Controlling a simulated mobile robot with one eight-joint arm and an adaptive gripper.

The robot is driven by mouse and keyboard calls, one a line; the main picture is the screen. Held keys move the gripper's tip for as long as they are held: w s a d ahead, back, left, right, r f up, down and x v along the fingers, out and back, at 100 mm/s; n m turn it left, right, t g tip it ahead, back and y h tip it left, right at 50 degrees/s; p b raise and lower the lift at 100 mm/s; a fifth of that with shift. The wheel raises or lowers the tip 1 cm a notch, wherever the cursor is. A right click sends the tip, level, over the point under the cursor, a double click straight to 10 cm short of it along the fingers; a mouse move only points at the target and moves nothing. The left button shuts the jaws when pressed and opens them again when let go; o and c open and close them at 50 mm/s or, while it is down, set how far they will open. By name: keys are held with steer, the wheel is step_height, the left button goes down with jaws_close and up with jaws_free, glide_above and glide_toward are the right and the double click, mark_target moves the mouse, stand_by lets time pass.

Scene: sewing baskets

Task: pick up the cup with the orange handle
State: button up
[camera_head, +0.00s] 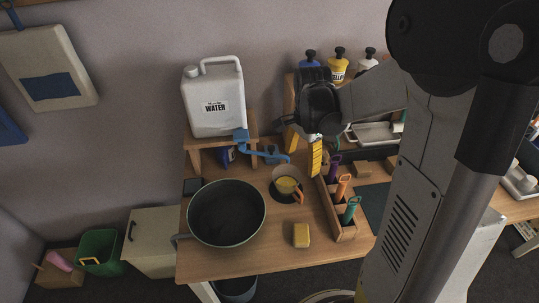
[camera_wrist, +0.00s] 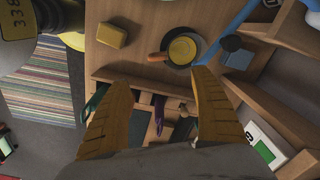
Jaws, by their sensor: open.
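The cup (camera_head: 286,185) with the orange handle (camera_head: 298,197) stands on a dark round mat (camera_head: 275,190) on the wooden table; its inside looks yellow. In the wrist view the cup (camera_wrist: 183,50) lies beyond my fingertips, its handle (camera_wrist: 157,58) pointing left. My gripper (camera_head: 304,160) has yellow fingers, spread apart and empty. It hangs above and behind the cup in the head view, over the end of the tool holder. The wrist view shows both fingers (camera_wrist: 162,78) apart, with the cup clear of them.
A large dark pot (camera_head: 227,212) stands left of the cup. A wooden holder (camera_head: 334,215) with several coloured-handled tools is at its right. A yellow block (camera_head: 301,235) lies in front. A blue tap-like object (camera_head: 265,152) and a white water jug (camera_head: 213,100) are behind.

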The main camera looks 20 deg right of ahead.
steer(key=b, duration=0.4)
glide_above(298, 192)
steer(key=shift+m, duration=0.4)
steer(key=f, duration=0.9)
steer(key=shift+w+d+f, duration=0.25)
steer(key=shift+f, duration=0.15)
step_height(298, 192, down, 7)
steer(key=shift+b, duration=1.25)
steer(key=c, duration=1.5)
